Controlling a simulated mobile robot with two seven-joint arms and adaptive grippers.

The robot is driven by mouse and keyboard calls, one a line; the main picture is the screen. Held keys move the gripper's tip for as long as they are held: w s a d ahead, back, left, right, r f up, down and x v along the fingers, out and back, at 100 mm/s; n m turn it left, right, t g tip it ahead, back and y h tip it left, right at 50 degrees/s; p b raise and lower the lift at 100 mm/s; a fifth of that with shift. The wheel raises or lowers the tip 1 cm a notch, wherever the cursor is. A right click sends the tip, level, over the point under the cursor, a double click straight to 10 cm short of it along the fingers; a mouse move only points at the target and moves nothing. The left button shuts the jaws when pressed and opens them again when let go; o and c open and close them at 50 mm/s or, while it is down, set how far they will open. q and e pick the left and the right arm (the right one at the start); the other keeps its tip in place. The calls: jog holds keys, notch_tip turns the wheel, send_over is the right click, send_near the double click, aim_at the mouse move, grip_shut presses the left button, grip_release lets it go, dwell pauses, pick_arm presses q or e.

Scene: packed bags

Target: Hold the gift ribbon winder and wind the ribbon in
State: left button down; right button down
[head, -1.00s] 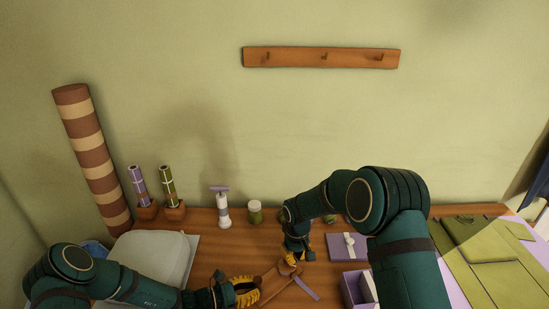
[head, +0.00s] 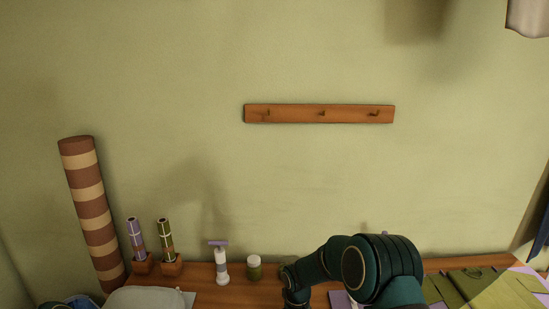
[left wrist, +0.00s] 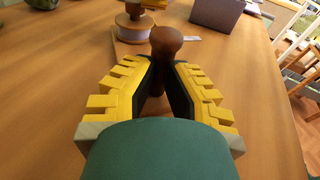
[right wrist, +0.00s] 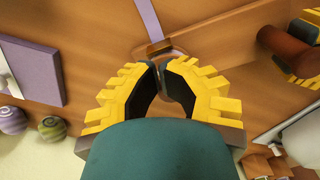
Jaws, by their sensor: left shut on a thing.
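The ribbon winder's brown wooden handle (left wrist: 166,40) is between the fingers of my left gripper (left wrist: 164,68), which is shut on it. Its round spool base (left wrist: 137,28) stands beyond the fingers. In the right wrist view the left gripper (right wrist: 296,68) is at upper right, with the handle (right wrist: 282,44). A lilac ribbon (right wrist: 147,18) runs away from the winder across the table. The head view cuts off the winder.
A purple box (left wrist: 217,12) stands beyond the winder. Green fabric (head: 485,289) lies at right. Bare table lies beside the left gripper.

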pick_arm(q)
jog(key=shift+w, duration=0.1)
pick_arm(e)
jog(key=shift+w+f, duration=0.15)
jog(key=shift+f, duration=0.05)
jog(key=shift+w+a+r, duration=0.1)
jog(key=shift+w+a, duration=0.15)
jog(key=shift+a, duration=0.2)
dwell(0.5)
jog(key=shift+s+a, duration=0.35)
jog(key=shift+a, duration=0.15)
dwell(0.5)
jog(key=shift+s, duration=0.1)
jog(key=shift+s+r, duration=0.15)
jog(key=shift+s, duration=0.1)
jog(key=shift+r, duration=2.9)
pick_arm(q)
jog(key=c, duration=1.7)
grip_release()
jog(key=o, duration=0.4)
jog(key=shift+o, duration=0.2)
